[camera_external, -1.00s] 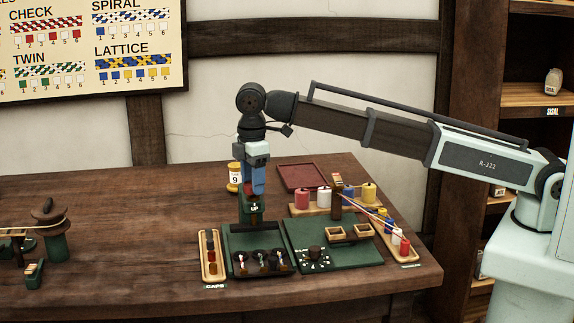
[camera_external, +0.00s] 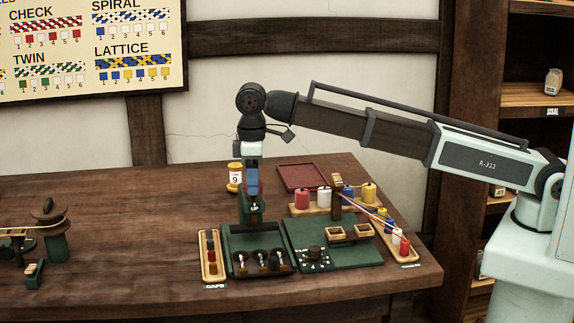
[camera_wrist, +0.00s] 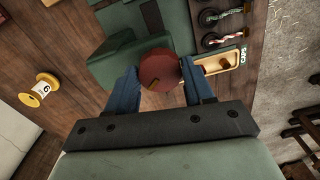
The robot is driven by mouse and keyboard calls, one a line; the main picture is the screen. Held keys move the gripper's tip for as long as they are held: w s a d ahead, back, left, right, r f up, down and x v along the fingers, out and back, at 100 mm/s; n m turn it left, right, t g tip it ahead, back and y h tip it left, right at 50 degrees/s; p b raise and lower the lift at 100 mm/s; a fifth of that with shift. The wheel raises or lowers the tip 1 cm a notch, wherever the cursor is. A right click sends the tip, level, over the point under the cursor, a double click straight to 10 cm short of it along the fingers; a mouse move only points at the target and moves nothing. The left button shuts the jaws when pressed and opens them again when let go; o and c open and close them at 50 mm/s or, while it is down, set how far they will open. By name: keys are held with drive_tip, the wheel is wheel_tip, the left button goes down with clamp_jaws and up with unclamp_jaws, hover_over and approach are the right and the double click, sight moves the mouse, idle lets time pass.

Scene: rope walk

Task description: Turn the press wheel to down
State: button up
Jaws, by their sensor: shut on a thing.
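The press wheel (camera_wrist: 160,70) is a dull red disc with a small mark near its front edge, seen between my blue fingers in the wrist view. My gripper (camera_wrist: 160,82) is shut on it from both sides. In the external view my gripper (camera_external: 252,196) points straight down onto the green press (camera_external: 244,214) at the back of the dark tray, and its fingers mostly hide the wheel. The press bears a label (camera_external: 254,209) that reads "UP".
A numbered yellow spool (camera_external: 235,178) stands just behind the press. A caps tray (camera_external: 212,258) lies at left front of it. A green board (camera_external: 330,255) with a dial and several coloured spools (camera_external: 325,198) are to the right.

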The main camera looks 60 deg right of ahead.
drive_tip(key=o, duration=1)
drive_tip(key=shift+o, duration=0.2)
drive_tip(key=shift+r, duration=0.1)
wheel_tip(320, 180, up, 14)
idle(0.4)
